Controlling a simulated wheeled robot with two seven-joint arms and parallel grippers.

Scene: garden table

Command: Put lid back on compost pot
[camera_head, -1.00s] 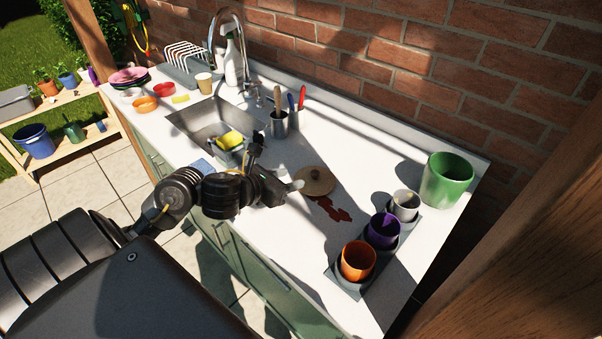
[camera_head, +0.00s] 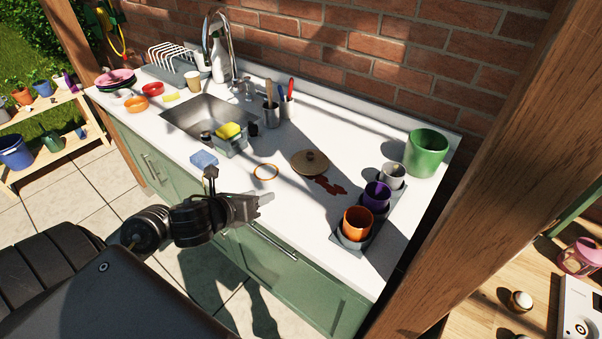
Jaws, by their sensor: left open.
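A round tan lid with a knob (camera_head: 311,160) lies on the white counter, right of the middle of the head view. A green pot (camera_head: 427,153) stands upright near the back right end of the counter, with no lid on it; I cannot see to its bottom. It is the likeliest compost pot. My left gripper (camera_head: 240,188) is open and empty at the counter's front edge, to the left of and nearer than the lid, apart from it. My right gripper is out of view.
A tray (camera_head: 338,238) holding orange, purple and grey cups stands between the lid and the counter's right end. A reddish stain (camera_head: 329,186) lies beside the lid. An orange-rimmed ring (camera_head: 265,172), blue sponge (camera_head: 203,159) and sink (camera_head: 190,117) are to the left. A wooden post (camera_head: 480,150) stands at right.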

